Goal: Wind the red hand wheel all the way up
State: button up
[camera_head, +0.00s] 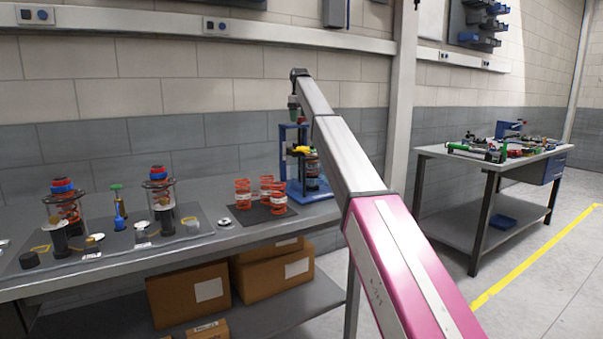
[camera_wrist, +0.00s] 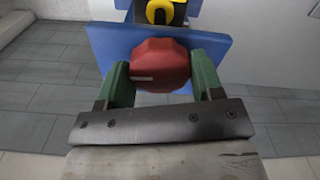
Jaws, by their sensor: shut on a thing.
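The red hand wheel (camera_wrist: 159,65) sits between the two green fingers of my gripper (camera_wrist: 160,80) in the wrist view. The fingers are shut on it from both sides. The wheel has a faceted rim and a short pale mark on its left part. Behind it is the blue plate of the press fixture (camera_wrist: 103,42), with a yellow part (camera_wrist: 160,11) beyond. In the head view the blue fixture (camera_head: 291,160) stands at the right end of the bench, with my arm reaching over its top. The wheel is mostly hidden there by my arm.
Several orange springs (camera_head: 243,194) stand on a dark mat left of the fixture. Strut assemblies (camera_head: 158,195) stand further left on the bench. Cardboard boxes (camera_head: 189,292) lie on the shelf below. A second workbench (camera_head: 490,157) stands at the right, with open floor in front.

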jog(key=m, duration=3.5)
jog(key=shift+s+m, duration=0.1)
jog(key=shift+m, duration=0.2)
jog(key=n, duration=0.7)
jog(key=shift+n, duration=0.3)
jog(key=n, duration=0.4)
jog(key=o, duration=0.8)
jog(key=shift+o, duration=0.2)
